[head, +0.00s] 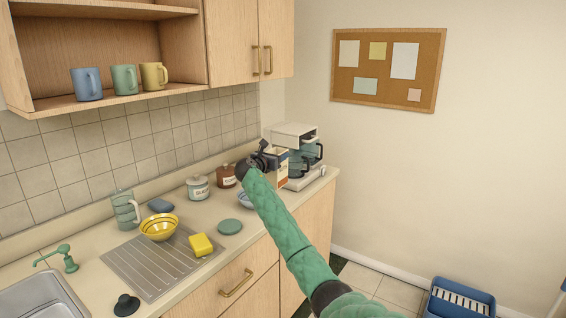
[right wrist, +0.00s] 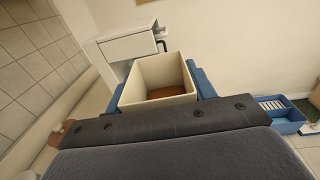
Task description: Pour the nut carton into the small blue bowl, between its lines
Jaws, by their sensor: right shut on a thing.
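My right gripper (head: 266,160) is shut on the nut carton (head: 282,168) near the far end of the counter. The carton is a cream box with an orange and dark side, and it looks about upright. In the right wrist view the open carton (right wrist: 158,72) sits between my blue finger pads, with brown contents low inside. The small blue bowl (head: 243,199) stands on the counter, left of and below the gripper. My right forearm covers much of it, so its lines cannot be made out. My left gripper is out of view.
A coffee maker (head: 305,165) stands just behind the carton. A pale canister (head: 198,188) and a brown jar (head: 226,178) stand by the wall. A green disc (head: 229,227), yellow sponge (head: 201,245) and yellow bowl (head: 159,227) lie nearer. A blue bin (head: 459,299) is on the floor.

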